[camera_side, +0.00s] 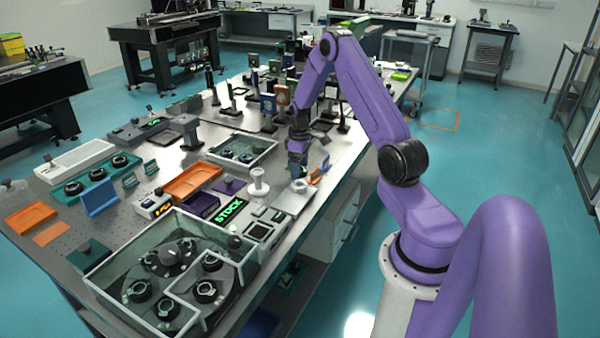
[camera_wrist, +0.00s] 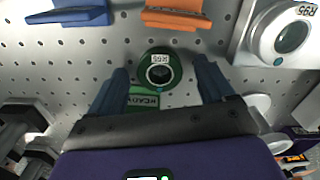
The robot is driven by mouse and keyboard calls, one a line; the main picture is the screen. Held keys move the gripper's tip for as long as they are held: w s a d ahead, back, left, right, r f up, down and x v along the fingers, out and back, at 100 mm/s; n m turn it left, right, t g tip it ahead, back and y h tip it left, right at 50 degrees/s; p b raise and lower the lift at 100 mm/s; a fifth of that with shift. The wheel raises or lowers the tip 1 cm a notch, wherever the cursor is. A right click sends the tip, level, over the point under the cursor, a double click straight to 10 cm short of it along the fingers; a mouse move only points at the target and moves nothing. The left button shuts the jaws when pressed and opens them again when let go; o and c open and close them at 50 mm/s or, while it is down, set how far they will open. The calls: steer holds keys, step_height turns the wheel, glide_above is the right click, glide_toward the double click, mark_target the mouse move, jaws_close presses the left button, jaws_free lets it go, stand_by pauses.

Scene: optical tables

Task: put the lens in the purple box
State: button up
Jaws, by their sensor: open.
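In the wrist view, my gripper (camera_wrist: 160,74) is open, with one blue finger on each side of a round lens in a green ring (camera_wrist: 177,71). The lens has a dark centre and a small white label. The fingers look apart from the ring; their height above it is hard to judge. In the side view, my gripper (camera_side: 297,170) points down over the right part of the table, and this lens cannot be made out. A dark purple box (camera_side: 198,205) stands near the middle of the table's near half, behind the green STOCK sign.
A white mount with a labelled lens (camera_wrist: 285,38) sits right of my gripper. A blue holder (camera_wrist: 70,14) and an orange holder (camera_wrist: 177,16) lie ahead. A green READY plate (camera_wrist: 145,100) is near the left finger. A white spool-shaped post (camera_side: 259,184) stands between gripper and box.

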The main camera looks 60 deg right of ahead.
steer(key=c, duration=1.2)
steer(key=shift+c, duration=0.2)
steer(key=shift+r, duration=0.2)
steer(key=shift+r, duration=0.6)
steer(key=s+a+r, duration=0.8)
steer(key=s+r, duration=0.3)
steer(key=w+a+f, duration=0.1)
steer(key=w+a, duration=0.1)
steer(key=a, duration=0.6)
steer(key=w+a+f+m, duration=0.1)
steer(key=w+a, duration=0.1)
steer(key=a, duration=0.5)
steer(key=w+a+f+m, duration=0.1)
steer(key=w+a+f, duration=0.1)
steer(key=a, duration=0.6)
steer(key=shift+a, duration=0.3)
